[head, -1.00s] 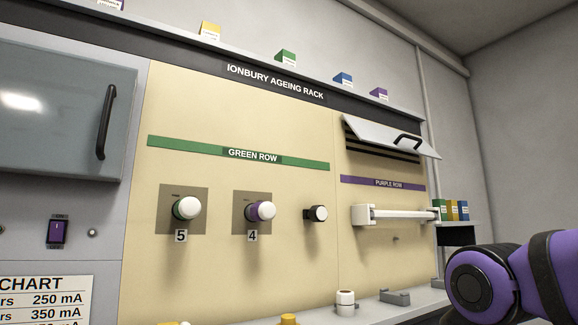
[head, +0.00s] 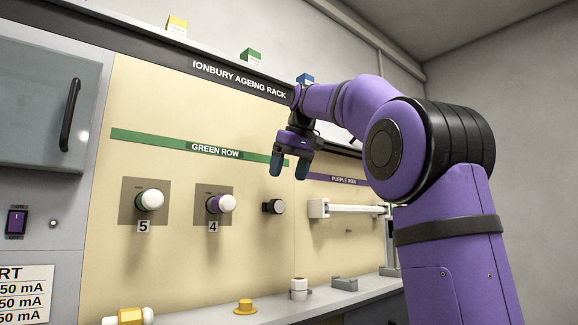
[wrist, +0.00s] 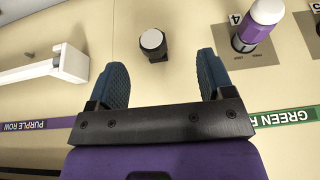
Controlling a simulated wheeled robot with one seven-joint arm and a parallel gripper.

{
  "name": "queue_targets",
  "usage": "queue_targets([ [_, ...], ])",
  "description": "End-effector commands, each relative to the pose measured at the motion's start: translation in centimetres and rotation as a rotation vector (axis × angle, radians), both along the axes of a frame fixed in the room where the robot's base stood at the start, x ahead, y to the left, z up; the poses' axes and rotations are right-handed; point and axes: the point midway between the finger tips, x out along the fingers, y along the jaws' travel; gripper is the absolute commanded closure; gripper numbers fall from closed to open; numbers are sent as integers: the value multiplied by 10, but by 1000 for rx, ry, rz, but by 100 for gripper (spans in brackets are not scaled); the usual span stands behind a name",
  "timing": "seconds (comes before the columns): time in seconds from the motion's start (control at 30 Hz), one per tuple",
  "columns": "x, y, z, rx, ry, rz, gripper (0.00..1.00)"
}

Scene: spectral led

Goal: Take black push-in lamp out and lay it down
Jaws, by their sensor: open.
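The black push-in lamp (head: 272,206) has a white face and a black body. It sticks out of the cream panel, right of the socket numbered 4. In the wrist view the lamp (wrist: 153,42) shows upside down, ahead of and between the two fingers. My gripper (head: 289,170) is open and empty, above and slightly right of the lamp in the head view. In the wrist view the blue finger pads of my gripper (wrist: 162,80) are wide apart, and neither touches the lamp.
A white-and-purple lamp (head: 222,203) sits in socket 4, and a white-and-green lamp (head: 150,200) in socket 5. A white tube fixture (head: 352,209) is right of the black lamp. The ledge below holds a white cylinder (head: 299,288), a yellow knob (head: 245,307) and a grey cradle (head: 344,284).

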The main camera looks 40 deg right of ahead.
Motion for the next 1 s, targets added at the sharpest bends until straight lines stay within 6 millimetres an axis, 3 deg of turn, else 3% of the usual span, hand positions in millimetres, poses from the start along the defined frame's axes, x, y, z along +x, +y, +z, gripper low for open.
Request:
queue_targets([
  [0.2,18,-14,16,-19,6,14,26],
  [0.37,21,-15,13,-20,7,17,26],
  [1.0,56,-13,-72,-20,8,17,26],
])
